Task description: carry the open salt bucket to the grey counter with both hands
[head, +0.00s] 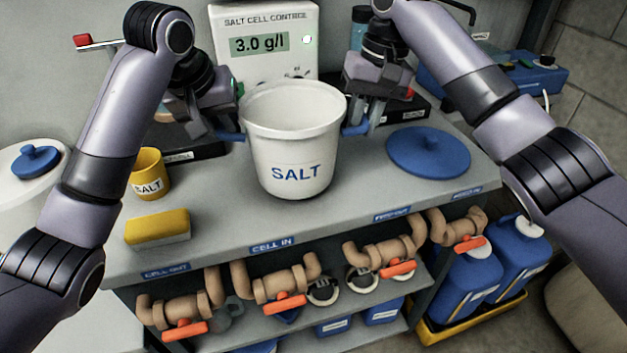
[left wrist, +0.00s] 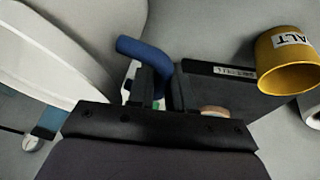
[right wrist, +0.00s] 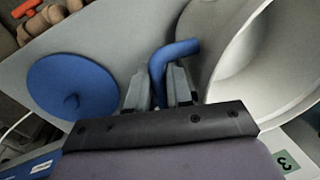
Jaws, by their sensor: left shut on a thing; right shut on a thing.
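The open white salt bucket (head: 292,150), marked SALT, is upright over the middle of the grey counter (head: 340,205); I cannot tell whether its base touches the top. My left gripper (head: 222,125) is shut on its left blue handle (head: 232,137), which also shows between the fingers in the left wrist view (left wrist: 140,48). My right gripper (head: 370,122) is shut on its right blue handle (head: 355,130), also in the right wrist view (right wrist: 170,53). The bucket's rim looks about level. The visible inside is pale; I cannot make out its contents.
A blue lid (head: 428,153) lies right of the bucket. A yellow SALT cup (head: 150,172) and a yellow sponge (head: 157,228) are at the left. The salt cell control box (head: 265,42) stands behind. Pipes with orange valve handles (head: 285,304) are below the front edge.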

